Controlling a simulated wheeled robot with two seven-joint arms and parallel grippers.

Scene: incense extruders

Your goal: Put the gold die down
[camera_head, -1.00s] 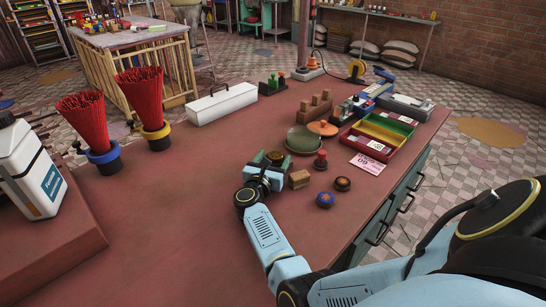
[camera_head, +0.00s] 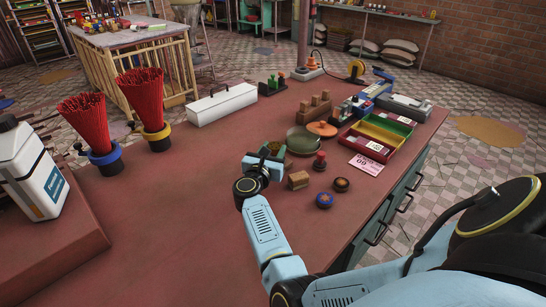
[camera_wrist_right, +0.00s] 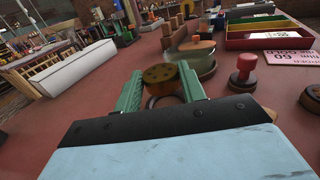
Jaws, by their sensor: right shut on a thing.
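The gold die, a round bronze-gold disc with small holes (camera_wrist_right: 161,74), sits between the green fingers of my right gripper (camera_wrist_right: 160,88) in the right wrist view. The right gripper is shut on it. In the head view my right gripper (camera_head: 271,151) is over the red table, just left of a round green dish (camera_head: 303,143); the die is hard to make out there. A dark round edge shows just below the die in the wrist view; I cannot tell whether it touches the table. My left gripper is not in view.
Beyond are a pink card (camera_head: 367,165), a compartment tray (camera_head: 368,149) and a white box (camera_head: 224,105). The table's left middle is clear.

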